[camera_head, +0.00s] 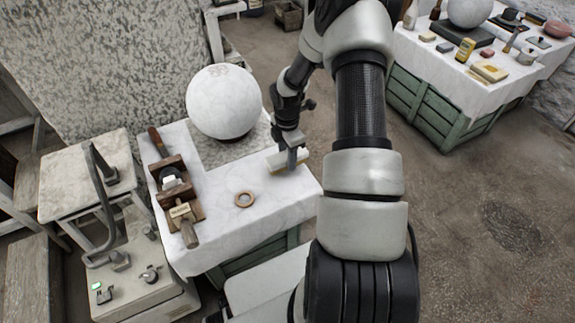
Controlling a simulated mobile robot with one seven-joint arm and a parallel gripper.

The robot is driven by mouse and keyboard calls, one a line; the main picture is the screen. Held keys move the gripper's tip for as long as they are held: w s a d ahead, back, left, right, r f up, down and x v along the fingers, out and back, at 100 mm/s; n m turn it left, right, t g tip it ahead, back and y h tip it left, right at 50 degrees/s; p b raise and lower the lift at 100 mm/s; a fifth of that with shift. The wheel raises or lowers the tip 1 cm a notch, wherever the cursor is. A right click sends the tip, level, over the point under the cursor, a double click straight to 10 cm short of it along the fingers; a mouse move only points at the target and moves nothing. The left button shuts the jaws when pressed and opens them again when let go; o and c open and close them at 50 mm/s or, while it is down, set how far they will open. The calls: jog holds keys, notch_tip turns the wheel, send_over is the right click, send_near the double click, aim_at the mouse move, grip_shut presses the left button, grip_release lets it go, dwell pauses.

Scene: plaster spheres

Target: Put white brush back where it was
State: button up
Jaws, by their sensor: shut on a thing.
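The white brush (276,164) is a pale block with a tan lower edge, at the right rear part of the near cloth-covered table (275,212). My gripper (292,158) points down at it and is shut on it. The fingers hide part of the brush. I cannot tell whether its underside touches the cloth.
A large white sphere (223,100) stands on a grey slab behind the brush. A wooden rack (174,190) with tools fills the left side. A second table (442,75) with several items stands at the far right.

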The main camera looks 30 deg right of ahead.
jog(key=shift+f+b, duration=0.3)
jog(key=shift+f, duration=1.25)
jog(key=shift+f, duration=0.1)
jog(key=shift+f, duration=0.15)
jog(key=o, duration=1.1)
notch_tip(320, 180, up, 12)
jog(key=p, duration=0.3)
jog(key=shift+r, duration=0.25)
